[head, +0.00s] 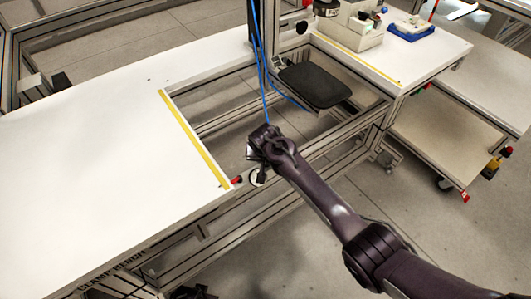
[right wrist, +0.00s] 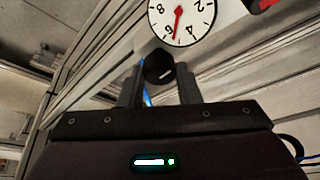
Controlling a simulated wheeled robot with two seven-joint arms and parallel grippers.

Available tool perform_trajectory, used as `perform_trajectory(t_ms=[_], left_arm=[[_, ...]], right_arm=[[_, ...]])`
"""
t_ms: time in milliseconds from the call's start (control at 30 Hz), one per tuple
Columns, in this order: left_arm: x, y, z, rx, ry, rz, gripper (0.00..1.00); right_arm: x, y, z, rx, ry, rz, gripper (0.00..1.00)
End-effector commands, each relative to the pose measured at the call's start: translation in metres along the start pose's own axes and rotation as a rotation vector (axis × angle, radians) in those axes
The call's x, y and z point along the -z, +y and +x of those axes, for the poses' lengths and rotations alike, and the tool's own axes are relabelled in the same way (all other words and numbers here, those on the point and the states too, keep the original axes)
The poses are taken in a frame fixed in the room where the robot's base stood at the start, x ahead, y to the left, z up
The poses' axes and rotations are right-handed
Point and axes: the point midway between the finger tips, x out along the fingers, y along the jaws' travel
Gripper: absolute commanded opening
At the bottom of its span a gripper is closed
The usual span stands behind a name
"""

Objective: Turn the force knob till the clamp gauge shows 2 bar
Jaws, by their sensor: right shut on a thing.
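The force knob (right wrist: 158,69) is black with a white mark and shows in the right wrist view. My right gripper (right wrist: 159,84) is shut on it, one finger on each side. The clamp gauge (right wrist: 189,14) is a white dial just above the knob, seen upside down and cut by the top edge. Its red needle points close to the 6. In the head view my right gripper (head: 262,142) is at the frame beside the white bench, and the small gauge (head: 257,179) shows below it. The knob is hidden there. A dark part at the bottom edge looks like my left gripper (head: 192,292), mostly cut off.
The white bench (head: 90,150) is clear, with a yellow strip (head: 195,140) along its edge. A red part (head: 237,180) sits beside the gauge. Blue hoses (head: 263,65) hang behind my right gripper. A black plate (head: 315,84) and a second table with bins (head: 350,35) stand beyond.

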Motion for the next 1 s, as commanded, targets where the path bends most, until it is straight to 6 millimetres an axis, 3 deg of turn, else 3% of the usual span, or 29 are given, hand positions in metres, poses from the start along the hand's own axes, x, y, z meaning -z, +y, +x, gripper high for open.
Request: perform_trajectory(t_ms=[200, 500, 1000], left_arm=[[-0.034, 0.000, 0.007, 0.000, -0.018, 0.002, 0.41], [-0.064, 0.001, 0.013, -0.002, -0.032, 0.006, 0.41], [-0.063, 0.002, 0.015, -0.002, -0.029, 0.006, 0.41]], right_arm=[[0.001, 0.002, -0.003, 0.077, -0.002, -0.184, 0.07], [0.002, 0.004, -0.001, 0.187, -0.001, -0.448, 0.07], [0.002, 0.005, 0.002, 0.333, 0.001, -0.802, 0.07]])
